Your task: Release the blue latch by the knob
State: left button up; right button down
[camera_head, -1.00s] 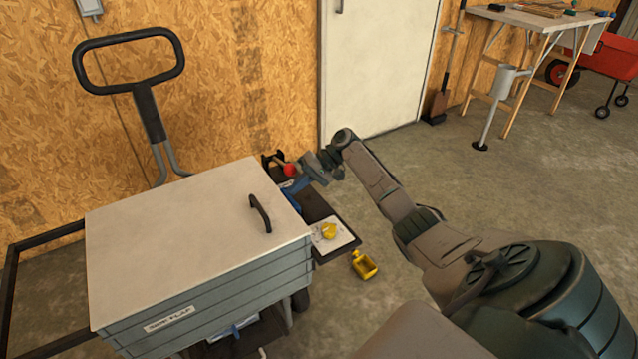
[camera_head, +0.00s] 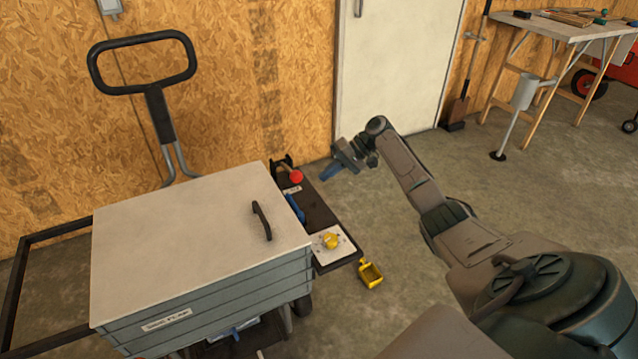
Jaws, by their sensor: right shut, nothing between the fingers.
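The blue latch (camera_head: 297,207) shows as a narrow blue strip on the dark shelf along the right side of the grey cart; the cart's lid hides part of it. A red ball knob (camera_head: 296,177) stands at the shelf's far end. A yellow knob (camera_head: 331,240) sits on a white plate at the near end. My right gripper (camera_head: 331,172), with blue fingertips, is shut and empty, to the right of the red knob and apart from it and the latch. My left gripper is not in view.
The cart's pale lid (camera_head: 180,240) carries a black handle (camera_head: 262,220). A yellow scoop-like container (camera_head: 370,274) is right of the shelf. A white door (camera_head: 395,70) and a workbench (camera_head: 560,28) stand behind. The floor right of the shelf is mostly clear.

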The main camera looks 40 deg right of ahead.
jog(key=v, duration=0.4)
jog(key=shift+w+d, duration=0.25)
jog(key=shift+w, duration=0.05)
